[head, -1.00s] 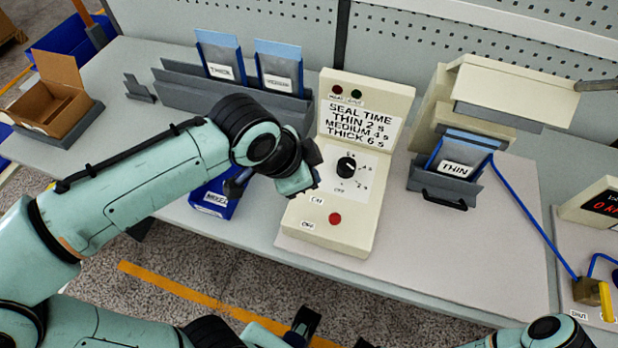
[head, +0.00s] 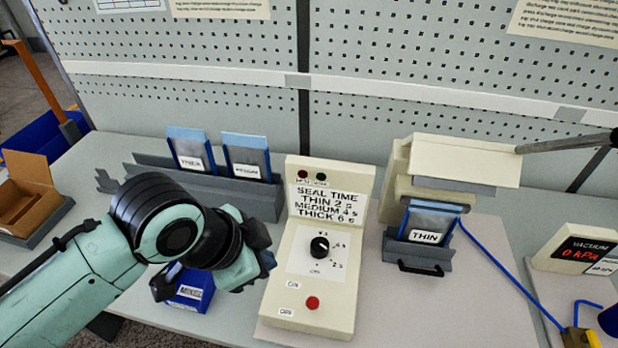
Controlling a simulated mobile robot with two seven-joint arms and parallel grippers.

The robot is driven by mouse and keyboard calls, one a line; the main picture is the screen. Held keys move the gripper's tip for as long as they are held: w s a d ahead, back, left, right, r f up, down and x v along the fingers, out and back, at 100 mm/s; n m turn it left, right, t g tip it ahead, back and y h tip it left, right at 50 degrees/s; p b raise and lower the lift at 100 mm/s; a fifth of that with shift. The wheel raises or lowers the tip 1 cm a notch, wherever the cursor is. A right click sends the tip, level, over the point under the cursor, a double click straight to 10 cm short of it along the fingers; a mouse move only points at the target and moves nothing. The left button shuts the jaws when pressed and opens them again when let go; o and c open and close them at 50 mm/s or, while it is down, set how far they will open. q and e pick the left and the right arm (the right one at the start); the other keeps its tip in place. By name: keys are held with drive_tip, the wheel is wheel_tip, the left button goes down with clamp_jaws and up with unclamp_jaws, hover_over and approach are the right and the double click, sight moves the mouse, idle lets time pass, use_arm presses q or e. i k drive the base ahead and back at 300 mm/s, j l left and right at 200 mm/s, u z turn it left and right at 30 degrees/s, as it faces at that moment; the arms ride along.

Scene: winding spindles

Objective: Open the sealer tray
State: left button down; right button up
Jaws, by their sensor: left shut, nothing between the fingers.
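The sealer (head: 470,160) is a cream housing with a sloped lid, right of centre in the head view. The sealer tray (head: 392,245) is a dark grey holder at its front with a black handle (head: 420,268). A pouch labelled THIN (head: 430,222) stands in it. My left gripper (head: 262,262) is shut and empty, left of the cream control box (head: 335,290) and well apart from the tray handle. Its fingertips are dark and partly hidden by the hand. My right gripper is out of view.
The control box with its dial and red button stands between my left gripper and the tray. A grey rack (head: 228,192) holds two pouches behind. Blue tubing and a vacuum gauge (head: 585,250) are at right.

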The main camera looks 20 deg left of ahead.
sight(402, 253)
drive_tip(key=k+j, duration=0.25)
drive_tip(key=k, duration=0.2)
drive_tip(key=k+j, duration=0.25)
drive_tip(key=k, duration=0.25)
